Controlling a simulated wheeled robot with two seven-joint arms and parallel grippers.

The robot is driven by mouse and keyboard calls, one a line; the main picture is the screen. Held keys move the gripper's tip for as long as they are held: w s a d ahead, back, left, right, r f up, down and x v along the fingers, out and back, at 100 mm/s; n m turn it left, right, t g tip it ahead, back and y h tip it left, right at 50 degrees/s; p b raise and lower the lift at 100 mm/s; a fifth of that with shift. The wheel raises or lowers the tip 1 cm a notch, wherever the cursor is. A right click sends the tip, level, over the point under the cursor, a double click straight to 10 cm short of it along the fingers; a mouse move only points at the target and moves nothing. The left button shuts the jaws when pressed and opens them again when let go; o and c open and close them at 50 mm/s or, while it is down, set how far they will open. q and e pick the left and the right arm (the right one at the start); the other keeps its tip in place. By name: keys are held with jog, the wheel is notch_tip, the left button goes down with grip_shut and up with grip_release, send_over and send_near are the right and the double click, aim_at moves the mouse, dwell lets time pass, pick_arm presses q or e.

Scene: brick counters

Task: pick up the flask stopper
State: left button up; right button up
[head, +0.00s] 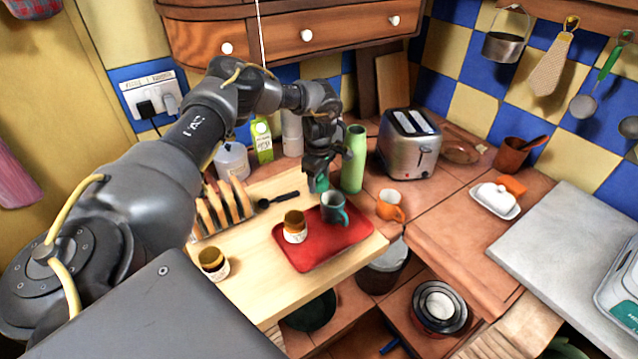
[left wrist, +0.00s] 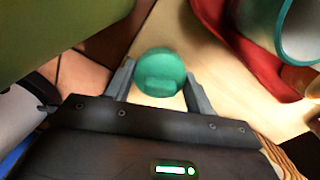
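The flask stopper is a round teal cap. In the left wrist view the stopper (left wrist: 160,72) lies between my two finger tips, with a small gap at the left finger; touching at the right finger is hard to tell. In the head view the stopper (head: 319,183) shows just below my left gripper (head: 318,172), near the board's back edge. My left gripper (left wrist: 160,85) is open around it and points down. The green flask (head: 354,165) stands upright just right of the gripper. My right gripper is not in view.
A toast rack (head: 222,208) and a black utensil (head: 277,200) lie left. A toaster (head: 409,146) and orange mug (head: 389,206) stand right.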

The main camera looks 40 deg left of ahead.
pick_arm(q)
jog(key=shift+c, duration=1.1)
jog(key=shift+r, duration=0.15)
